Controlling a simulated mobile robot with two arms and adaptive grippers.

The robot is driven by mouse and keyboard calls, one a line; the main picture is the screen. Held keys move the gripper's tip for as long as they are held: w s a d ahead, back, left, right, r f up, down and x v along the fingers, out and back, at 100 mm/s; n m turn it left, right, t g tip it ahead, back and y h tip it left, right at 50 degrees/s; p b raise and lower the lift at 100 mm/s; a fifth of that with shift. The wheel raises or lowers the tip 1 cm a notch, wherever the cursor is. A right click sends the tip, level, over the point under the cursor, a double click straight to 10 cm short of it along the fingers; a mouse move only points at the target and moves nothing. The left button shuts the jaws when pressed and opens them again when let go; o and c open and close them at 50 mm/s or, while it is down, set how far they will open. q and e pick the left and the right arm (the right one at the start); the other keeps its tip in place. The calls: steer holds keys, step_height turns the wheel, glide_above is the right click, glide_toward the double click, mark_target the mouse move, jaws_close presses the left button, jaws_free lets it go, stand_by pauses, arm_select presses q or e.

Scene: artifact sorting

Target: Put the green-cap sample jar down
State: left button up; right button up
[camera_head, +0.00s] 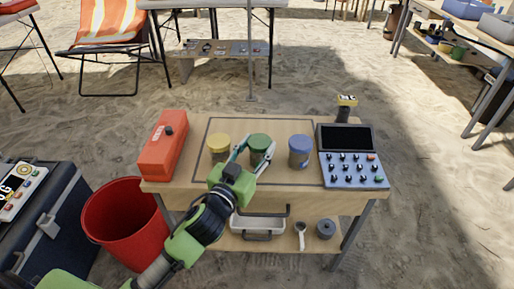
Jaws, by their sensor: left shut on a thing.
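The green-cap sample jar (259,143) is upright at the middle of the small wooden table (288,183), between a yellow-cap jar (219,147) and a blue-cap jar (299,150). My left gripper (255,152) reaches in from the lower left and is shut on the green-cap jar, one finger on each side. The gripper hides part of the jar's lower body, so I cannot tell whether its base touches the tabletop. My right gripper does not show.
A red box (163,146) lies on the table's left end. A device with knobs and a dark screen (351,158) stands at the right end. A red bucket (124,222) is on the sand at left. A lower shelf holds a white tray (257,224) and small tools.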

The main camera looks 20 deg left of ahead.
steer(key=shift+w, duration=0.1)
arm_select(q)
steer(key=shift+f, duration=0.1)
steer(key=o, duration=1.2)
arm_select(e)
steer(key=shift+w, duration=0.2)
